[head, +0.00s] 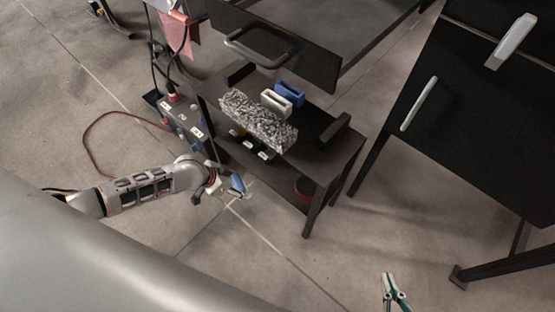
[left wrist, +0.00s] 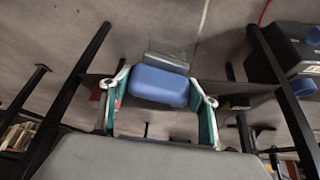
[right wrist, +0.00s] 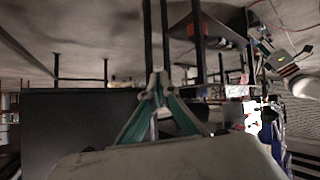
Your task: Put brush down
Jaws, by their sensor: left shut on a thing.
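The brush (head: 238,183) has a blue body and is held by my left gripper (head: 228,186), left of the black table's front edge and in front of the control box. In the left wrist view, the blue body (left wrist: 158,86) sits between the two green-lined fingers, with a grey, slightly see-through part (left wrist: 167,55) beyond it. My left gripper is shut on it. It looks clear of the table, over the floor. My right gripper (head: 395,290) is empty at the bottom right of the head view. Its fingertips meet in the right wrist view (right wrist: 157,82).
On the black table (head: 325,160) lie a grey speckled block (head: 258,120), a white slotted piece (head: 276,103) and a blue one (head: 290,93). A control box (head: 190,125) with cables stands left of it. A black cabinet with pale handles (head: 480,110) is at right.

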